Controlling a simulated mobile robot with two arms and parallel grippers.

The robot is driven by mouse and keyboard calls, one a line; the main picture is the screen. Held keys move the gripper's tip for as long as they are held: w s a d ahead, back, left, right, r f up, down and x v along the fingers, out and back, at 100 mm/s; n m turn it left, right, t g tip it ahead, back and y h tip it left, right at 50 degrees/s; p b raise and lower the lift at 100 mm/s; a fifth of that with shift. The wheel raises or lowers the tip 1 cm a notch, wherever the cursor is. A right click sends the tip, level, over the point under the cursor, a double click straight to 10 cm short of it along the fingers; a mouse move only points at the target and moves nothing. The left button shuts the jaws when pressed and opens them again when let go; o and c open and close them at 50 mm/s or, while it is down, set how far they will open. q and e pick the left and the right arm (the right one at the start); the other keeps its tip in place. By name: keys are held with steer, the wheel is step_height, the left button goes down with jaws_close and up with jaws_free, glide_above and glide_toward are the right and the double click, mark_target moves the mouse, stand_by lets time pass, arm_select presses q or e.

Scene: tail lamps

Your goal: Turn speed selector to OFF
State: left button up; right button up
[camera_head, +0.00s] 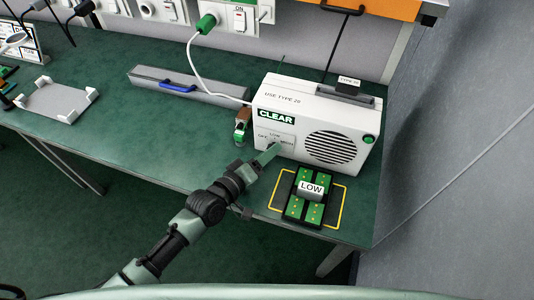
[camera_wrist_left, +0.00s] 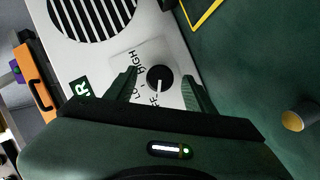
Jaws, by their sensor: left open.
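The speed selector is a round black knob (camera_wrist_left: 160,79) on a white plate on the front of the white unit (camera_head: 313,125). OFF, LOW and HIGH are lettered around it. In the left wrist view its white mark runs from the middle toward the lower edge, the side with the OFF lettering. My left gripper (camera_head: 270,153) is at the selector plate in the head view. In the left wrist view the gripper (camera_wrist_left: 159,88) is open, with one finger on each side of the knob and gaps visible. My right gripper is not in view.
A block marked LOW (camera_head: 311,188) sits on green boards inside yellow corner marks, right of my arm. A small brown and green part (camera_head: 242,125) stands left of the unit. A grey box with a blue handle (camera_head: 180,86) lies behind. The left front table is clear.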

arm_select(q)
steer(key=v, duration=0.6)
steer(key=shift+s+a, duration=0.25)
steer(key=shift+s+a+r, duration=0.1)
steer(key=shift+s+a, duration=0.15)
steer(key=shift+s, duration=0.1)
